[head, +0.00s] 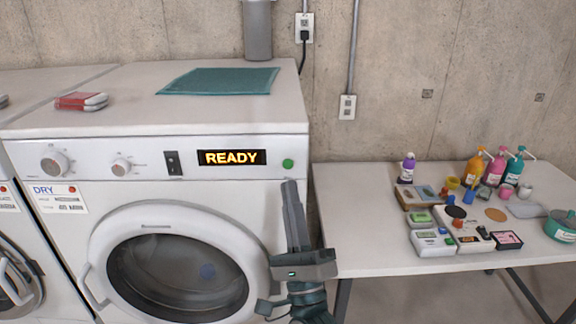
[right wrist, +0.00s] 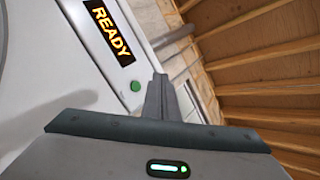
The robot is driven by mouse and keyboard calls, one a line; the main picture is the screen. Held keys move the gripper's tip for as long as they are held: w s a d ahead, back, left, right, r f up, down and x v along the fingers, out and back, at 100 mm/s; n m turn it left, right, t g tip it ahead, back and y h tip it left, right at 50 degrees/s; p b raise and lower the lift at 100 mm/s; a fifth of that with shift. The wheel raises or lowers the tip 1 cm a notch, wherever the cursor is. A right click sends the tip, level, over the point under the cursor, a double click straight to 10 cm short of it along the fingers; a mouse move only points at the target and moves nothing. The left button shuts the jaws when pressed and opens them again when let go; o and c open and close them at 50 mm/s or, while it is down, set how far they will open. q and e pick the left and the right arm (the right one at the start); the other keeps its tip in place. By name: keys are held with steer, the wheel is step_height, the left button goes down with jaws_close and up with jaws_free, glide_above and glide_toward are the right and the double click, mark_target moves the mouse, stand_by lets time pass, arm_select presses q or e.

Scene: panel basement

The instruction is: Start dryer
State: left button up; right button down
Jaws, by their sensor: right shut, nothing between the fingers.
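The white dryer (head: 125,190) stands at the left in the head view, with its round door (head: 175,265) closed. Its display (head: 232,157) reads READY in lit letters. A round green button (head: 288,163) sits right of the display. In the right wrist view the display (right wrist: 110,30) and green button (right wrist: 135,86) show at the upper left. My right gripper (head: 291,184) is shut and empty, pointing up, with its tips just below the green button in the picture. In the right wrist view its fingers (right wrist: 159,80) are right of the button. My left gripper is not in view.
A white table (head: 370,245) at the right holds bottles (head: 495,167) and several small boxes. Another machine (head: 15,240) adjoins at the left.

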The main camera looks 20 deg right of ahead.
mark_target(288, 164)
steer(key=shift+w+d+b, duration=0.1)
steer(key=shift+w+d, duration=0.15)
steer(key=shift+w, duration=0.6)
steer(key=shift+w+d+b, duration=0.1)
steer(key=shift+w+d, duration=0.1)
steer(key=shift+w, duration=0.65)
steer(key=shift+w+d+b, duration=0.1)
steer(key=shift+w+d, duration=0.15)
steer(key=shift+w, duration=0.6)
